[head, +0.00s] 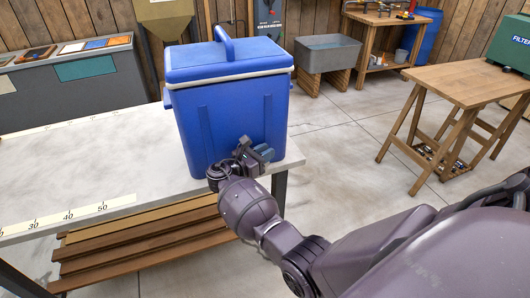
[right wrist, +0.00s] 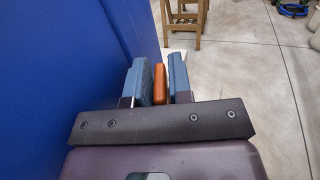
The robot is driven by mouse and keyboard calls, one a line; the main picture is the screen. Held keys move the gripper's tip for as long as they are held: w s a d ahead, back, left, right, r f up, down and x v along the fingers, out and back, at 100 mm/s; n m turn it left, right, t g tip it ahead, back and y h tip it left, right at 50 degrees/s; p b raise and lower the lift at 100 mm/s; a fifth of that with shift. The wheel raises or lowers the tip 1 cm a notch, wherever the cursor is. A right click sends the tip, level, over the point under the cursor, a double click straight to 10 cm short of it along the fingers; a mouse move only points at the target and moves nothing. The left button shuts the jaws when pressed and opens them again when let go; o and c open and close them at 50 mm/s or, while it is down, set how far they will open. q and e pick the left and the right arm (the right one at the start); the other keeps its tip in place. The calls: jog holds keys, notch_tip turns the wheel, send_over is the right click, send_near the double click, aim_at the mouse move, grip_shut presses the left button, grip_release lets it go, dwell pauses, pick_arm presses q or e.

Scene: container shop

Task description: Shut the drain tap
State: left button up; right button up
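A blue cooler box (head: 230,115) with a lid and top handle stands on the near right end of the grey-topped table. My right gripper (head: 262,152) is at the lower right of its front face. In the right wrist view, its two blue-grey fingers (right wrist: 160,83) stand either side of a small orange piece (right wrist: 159,84), which looks like the drain tap's handle. The orange piece fills the narrow gap between them. The cooler's blue wall (right wrist: 70,60) is close on the left. The tap's body is hidden in both views. My left gripper is not in view.
The grey table (head: 90,165) has a printed ruler strip (head: 70,217) along its front edge and wooden slats below. A wooden table (head: 465,82) with a green case stands at the right. A grey sink (head: 327,54) is at the back. The floor between is clear.

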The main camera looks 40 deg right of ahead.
jog(key=shift+o, duration=1.2)
